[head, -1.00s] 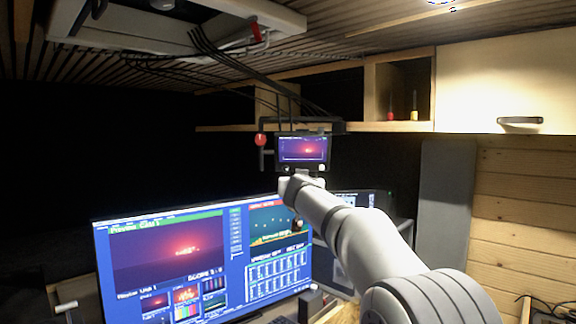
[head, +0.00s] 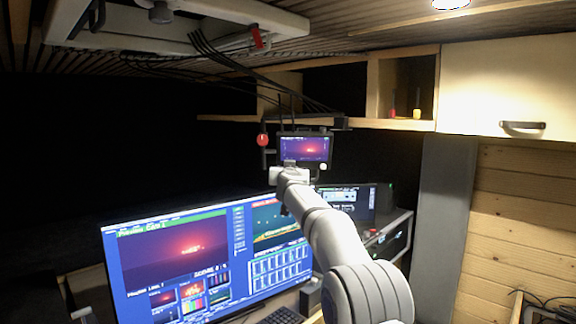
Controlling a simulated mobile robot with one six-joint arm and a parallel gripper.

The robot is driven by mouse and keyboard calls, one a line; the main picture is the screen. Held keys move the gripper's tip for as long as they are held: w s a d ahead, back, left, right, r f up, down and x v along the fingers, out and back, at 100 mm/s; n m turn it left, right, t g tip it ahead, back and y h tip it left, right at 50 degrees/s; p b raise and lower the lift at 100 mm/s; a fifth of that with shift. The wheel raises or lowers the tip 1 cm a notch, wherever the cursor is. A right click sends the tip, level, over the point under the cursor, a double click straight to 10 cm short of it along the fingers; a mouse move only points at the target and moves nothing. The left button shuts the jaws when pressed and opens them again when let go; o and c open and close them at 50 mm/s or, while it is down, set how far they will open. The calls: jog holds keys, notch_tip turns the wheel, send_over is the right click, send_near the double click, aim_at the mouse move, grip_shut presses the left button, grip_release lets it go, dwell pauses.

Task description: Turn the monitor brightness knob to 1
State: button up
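A small monitor (head: 306,149) with a dark frame and a red-purple picture hangs below the overhead shelf. A small pale round knob (head: 323,167) shows at its lower right corner; its marks are too small to read. My gripper (head: 289,164) is in front of the monitor's lower left edge, to the left of that knob. My own wrist hides most of the gripper, so its fingers and any contact with the monitor cannot be made out.
A large desk screen (head: 178,250) stands below and left of my arm. A dark device with a lit display (head: 347,199) is behind my arm. A red ball-shaped item (head: 263,140) hangs left of the small monitor, and a wooden shelf (head: 398,124) runs above.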

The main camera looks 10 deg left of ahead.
jog(key=shift+c, duration=0.2)
grip_shut()
dwell(0.3)
jog(key=n+t+h+b, duration=0.1)
jog(key=n+h, duration=0.2)
jog(key=n, duration=0.2)
jog(key=f+n+t+h+b, duration=0.1)
jog(key=n+t+h+b, duration=0.1)
jog(key=n, duration=0.4)
jog(key=a+n+t+h+b, duration=0.1)
jog(key=n+t+h+b, duration=0.1)
jog(key=n+h, duration=0.2)
jog(key=shift+w+f+n, duration=0.15)
jog(key=shift+w+n, duration=0.1)
jog(key=shift+n, duration=0.65)
dwell(0.4)
dwell(0.5)
